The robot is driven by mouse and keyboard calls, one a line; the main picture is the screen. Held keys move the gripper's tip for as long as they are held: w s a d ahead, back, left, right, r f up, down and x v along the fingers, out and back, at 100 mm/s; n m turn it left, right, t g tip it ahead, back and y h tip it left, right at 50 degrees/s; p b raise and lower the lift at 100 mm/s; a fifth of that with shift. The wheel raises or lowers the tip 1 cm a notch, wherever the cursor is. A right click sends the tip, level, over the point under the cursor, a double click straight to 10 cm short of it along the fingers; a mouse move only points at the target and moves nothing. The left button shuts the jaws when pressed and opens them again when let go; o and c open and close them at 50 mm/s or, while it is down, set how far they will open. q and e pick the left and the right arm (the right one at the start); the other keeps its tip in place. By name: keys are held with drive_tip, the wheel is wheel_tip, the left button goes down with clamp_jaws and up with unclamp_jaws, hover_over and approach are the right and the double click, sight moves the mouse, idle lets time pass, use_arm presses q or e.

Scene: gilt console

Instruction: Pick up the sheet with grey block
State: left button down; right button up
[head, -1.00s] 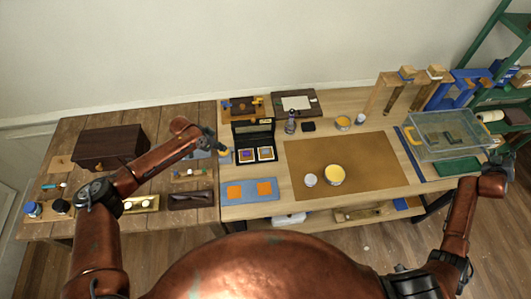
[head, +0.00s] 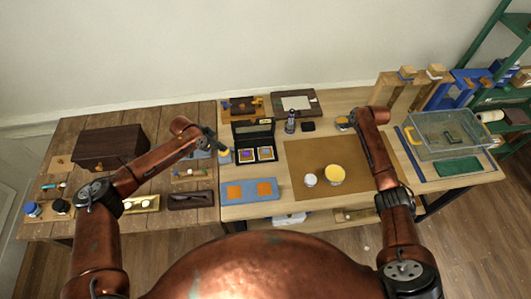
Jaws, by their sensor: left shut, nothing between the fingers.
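A pale sheet (head: 297,103) lies on a dark board at the back of the light table. Two orange squares (head: 236,191) lie on a blue pad in front. I cannot tell which of these is the task's sheet, and I see no clear grey block with either. A small dark grey piece (head: 453,138) shows inside the clear bin on the right. My left gripper (head: 222,152) is shut and empty, left of the open black case and apart from both sheets.
The open black case (head: 254,128) stands beside my left gripper. A brown mat (head: 315,160) carries a yellow tin (head: 334,174) and a white-topped jar (head: 310,180). The clear bin (head: 418,125) and wooden stands (head: 418,86) limit the right. A dark box (head: 108,147) stands far left.

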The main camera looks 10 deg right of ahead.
drive_tip(key=a+r+n+g+y, duration=0.2)
drive_tip(key=a+n+g+y, duration=0.3)
drive_tip(key=a, duration=1.7)
drive_tip(key=n+g+h, duration=0.1)
drive_tip(key=n+g, duration=0.1)
drive_tip(key=n, duration=0.3)
approach(267, 149)
drive_tip(key=a+f, duration=0.2)
drive_tip(key=shift+a+f, duration=0.3)
drive_tip(key=shift+d+f+x, duration=0.1)
drive_tip(key=shift+d+x, duration=0.05)
drive_tip(key=shift+x, duration=0.85)
drive_tip(key=shift+d+f+x, duration=0.1)
drive_tip(key=shift+d+x, duration=0.1)
drive_tip(key=shift+x, duration=0.8)
drive_tip(key=shift+d+x, duration=0.15)
drive_tip(key=shift+x, duration=0.85)
drive_tip(key=shift+c, duration=0.4)
clamp_jaws()
